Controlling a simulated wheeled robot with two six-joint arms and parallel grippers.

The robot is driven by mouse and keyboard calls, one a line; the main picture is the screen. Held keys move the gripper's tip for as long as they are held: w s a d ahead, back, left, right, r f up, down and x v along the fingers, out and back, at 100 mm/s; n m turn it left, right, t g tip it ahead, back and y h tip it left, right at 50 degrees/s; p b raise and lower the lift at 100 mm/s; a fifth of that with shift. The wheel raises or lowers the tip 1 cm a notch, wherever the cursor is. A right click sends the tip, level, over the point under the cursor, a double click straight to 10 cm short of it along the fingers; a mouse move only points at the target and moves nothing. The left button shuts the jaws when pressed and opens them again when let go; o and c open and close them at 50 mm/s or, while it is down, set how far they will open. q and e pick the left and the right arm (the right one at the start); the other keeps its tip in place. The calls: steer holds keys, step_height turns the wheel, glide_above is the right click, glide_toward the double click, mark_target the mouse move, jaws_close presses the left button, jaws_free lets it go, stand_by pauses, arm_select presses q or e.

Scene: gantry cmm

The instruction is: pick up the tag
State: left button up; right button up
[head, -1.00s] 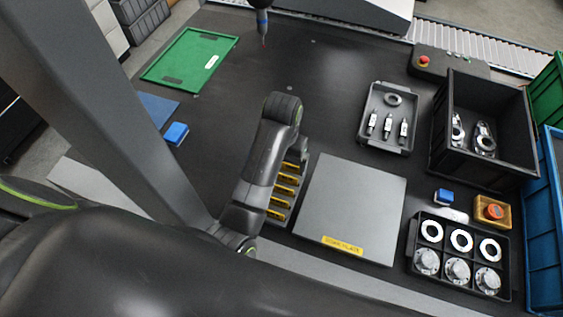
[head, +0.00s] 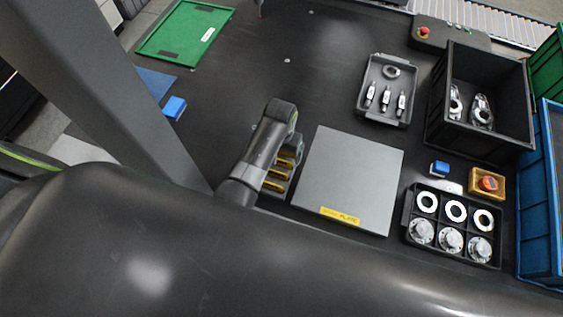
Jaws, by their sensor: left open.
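I cannot tell for sure which piece is the tag. A small white piece (head: 208,34) lies on the green tray (head: 165,47) at the far left. A rack (head: 275,187) with several yellow-marked slots stands left of the grey plate, partly hidden by my left arm. My left gripper (head: 290,150) is over the back of this rack, beneath the wrist. It is open, with its fingertips mostly hidden and nothing seen in it. My right gripper is not in view.
The grey surface plate (head: 348,180) with a yellow label lies right of the rack. A blue block (head: 174,108) sits left. The middle back is clear.

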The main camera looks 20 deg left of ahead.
mark_target(282, 160)
arm_select(q)
steer(key=shift+f, duration=0.55)
step_height(282, 160, down, 3)
steer(key=shift+d+r, duration=0.1)
steer(key=shift+f, duration=0.7)
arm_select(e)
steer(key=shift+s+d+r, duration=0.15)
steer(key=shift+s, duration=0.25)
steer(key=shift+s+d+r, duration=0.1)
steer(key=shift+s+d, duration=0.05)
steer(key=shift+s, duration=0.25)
arm_select(q)
steer(key=c, duration=1)
steer(key=shift+c, duration=0.2)
